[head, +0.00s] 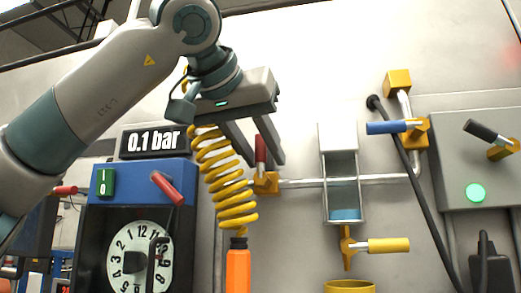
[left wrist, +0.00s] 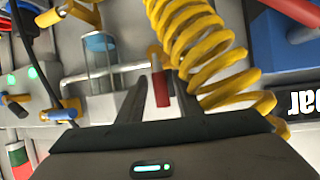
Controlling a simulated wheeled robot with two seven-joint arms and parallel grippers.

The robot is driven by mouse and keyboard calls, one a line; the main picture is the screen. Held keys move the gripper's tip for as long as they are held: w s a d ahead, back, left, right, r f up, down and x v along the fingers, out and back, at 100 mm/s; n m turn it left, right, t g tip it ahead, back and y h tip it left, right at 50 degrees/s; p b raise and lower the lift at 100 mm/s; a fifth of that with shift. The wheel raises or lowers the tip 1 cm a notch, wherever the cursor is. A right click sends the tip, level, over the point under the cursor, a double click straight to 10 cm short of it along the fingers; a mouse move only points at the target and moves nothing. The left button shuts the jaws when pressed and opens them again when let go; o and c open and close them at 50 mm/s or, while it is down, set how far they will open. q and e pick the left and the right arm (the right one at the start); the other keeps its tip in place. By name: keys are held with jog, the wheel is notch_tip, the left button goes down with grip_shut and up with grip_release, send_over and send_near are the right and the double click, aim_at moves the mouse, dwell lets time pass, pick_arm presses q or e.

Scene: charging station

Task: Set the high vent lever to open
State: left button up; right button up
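No label marks the high vent lever. My left gripper (head: 266,162) is at a red lever (head: 260,150) that points up from a brass-yellow valve body (head: 265,184) on the wall pipe. In the left wrist view the red lever (left wrist: 161,88) stands between the two spread fingers of my left gripper (left wrist: 158,80), with gaps on both sides. The gripper is open and holds nothing. Higher on the pipe, a blue lever (head: 386,127) lies level, pointing left from its yellow valve. A yellow lever (head: 388,245) points right below the sight glass. My right gripper is not in view.
A coiled yellow hose (head: 228,188) hangs close beside the left gripper. A sight glass (head: 342,190) stands to its right. A "0.1 bar" display (head: 155,141) and a blue-topped timer box (head: 140,183) are at left. A grey box (head: 480,165) has a black lever.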

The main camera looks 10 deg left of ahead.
pick_arm(q)
jog(key=shift+r, duration=0.1)
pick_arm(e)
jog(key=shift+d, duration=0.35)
pick_arm(q)
jog(key=shift+s, duration=0.15)
